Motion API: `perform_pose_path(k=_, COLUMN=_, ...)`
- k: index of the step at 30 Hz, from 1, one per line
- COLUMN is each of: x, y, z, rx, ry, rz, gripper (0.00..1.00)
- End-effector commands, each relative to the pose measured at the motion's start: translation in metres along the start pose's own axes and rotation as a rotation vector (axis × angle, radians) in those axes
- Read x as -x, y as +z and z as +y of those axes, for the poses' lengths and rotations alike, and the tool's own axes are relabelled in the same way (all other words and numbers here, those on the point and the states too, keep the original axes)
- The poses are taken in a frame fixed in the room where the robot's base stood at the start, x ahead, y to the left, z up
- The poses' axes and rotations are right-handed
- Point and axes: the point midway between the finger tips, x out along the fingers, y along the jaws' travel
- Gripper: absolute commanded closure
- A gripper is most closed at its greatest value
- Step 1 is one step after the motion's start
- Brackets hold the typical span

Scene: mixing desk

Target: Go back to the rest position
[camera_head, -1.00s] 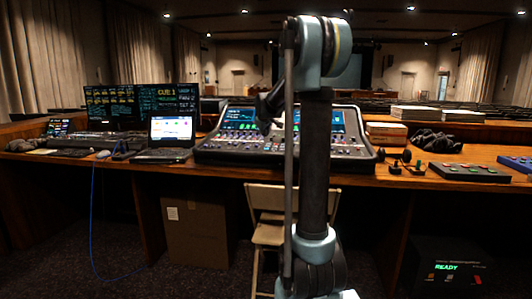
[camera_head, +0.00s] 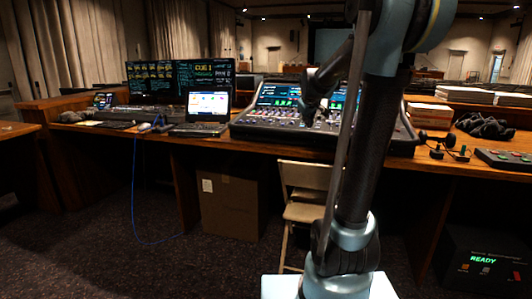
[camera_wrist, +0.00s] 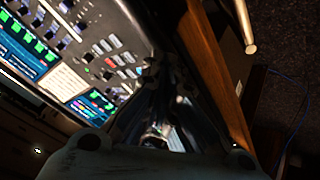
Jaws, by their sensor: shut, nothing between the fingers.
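My arm stands upright on the right of the head view, and my dark gripper (camera_head: 312,112) hangs in front of the mixing console (camera_head: 275,128). In the wrist view my gripper (camera_wrist: 158,68) is shut and empty. Its fingers show over the console's front edge and the wooden desk edge (camera_wrist: 215,70). The console's buttons and lit screens (camera_wrist: 85,105) fill the left of that view. Whether the fingertips touch the console cannot be told.
A laptop (camera_head: 207,108) and monitors (camera_head: 180,80) stand left of the console. Books (camera_head: 430,112) and a dark cloth (camera_head: 485,126) lie to its right. A folding chair (camera_head: 303,200) and a cardboard box (camera_head: 232,205) stand below the desk. Floor at the front left is clear.

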Motion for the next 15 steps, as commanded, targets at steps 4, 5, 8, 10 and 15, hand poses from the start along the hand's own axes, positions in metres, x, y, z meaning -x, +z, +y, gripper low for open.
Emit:
perform_pose_path(k=4, x=0.025, y=0.052, z=-0.024, rx=-0.065, ry=-0.036, rz=-0.056, gripper=1.00)
perform_pose_path(k=5, x=0.030, y=0.062, z=-0.029, rx=-0.078, ry=-0.043, rz=-0.068, gripper=1.00)
perform_pose_path(k=8, x=0.044, y=0.095, z=-0.046, rx=-0.121, ry=-0.067, rz=-0.107, gripper=1.00)
perform_pose_path(k=10, x=0.053, y=0.119, z=-0.058, rx=-0.151, ry=-0.083, rz=-0.134, gripper=1.00)
perform_pose_path(k=15, x=0.073, y=0.177, z=-0.090, rx=-0.221, ry=-0.120, rz=-0.202, gripper=1.00)
